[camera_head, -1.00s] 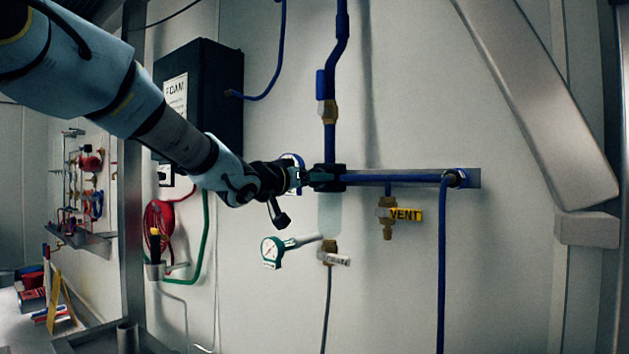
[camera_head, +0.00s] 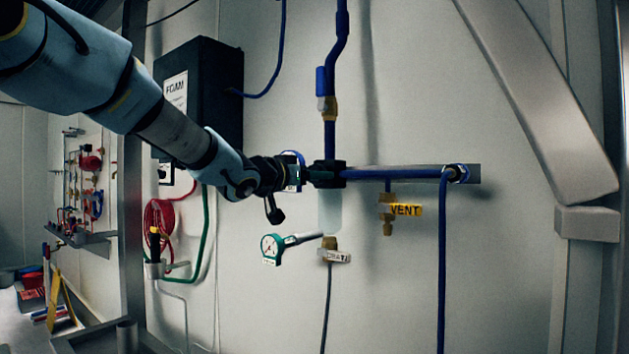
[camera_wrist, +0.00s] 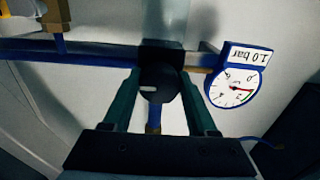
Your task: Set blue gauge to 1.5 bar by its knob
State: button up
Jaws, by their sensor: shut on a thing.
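The blue-rimmed gauge (camera_wrist: 233,88) shows at the right of the wrist view, upside down. It has a white dial with a red needle and a tag reading "1.0 bar". In the head view only part of the gauge (camera_head: 292,160) shows behind my wrist. The dark round knob (camera_wrist: 157,84) with a pale mark is in the middle of the wrist view, on the dark block of the blue pipe. My gripper (camera_wrist: 160,80) is shut on the knob, one green finger on each side. In the head view my gripper (camera_head: 308,175) reaches the block from the left.
A green-rimmed gauge (camera_head: 271,247) hangs below my wrist, beside a clear bowl (camera_head: 330,212) and a tagged drain fitting. A yellow VENT tag (camera_head: 405,210) and valve are to the right. A black FOAM box (camera_head: 210,100) is behind my arm.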

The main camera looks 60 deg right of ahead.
jog(key=m+b, duration=0.2)
jog(key=m, duration=0.3)
jog(key=shift+m+b, duration=0.3)
jog(key=shift+w, duration=0.1)
dwell(0.4)
jog(key=o, duration=1.4)
jog(key=shift+c, duration=0.2)
jog(key=a+b, duration=0.2)
jog(key=a, duration=0.8)
jog(key=shift+w+a+b, duration=0.25)
jog(key=shift+a+b, duration=0.15)
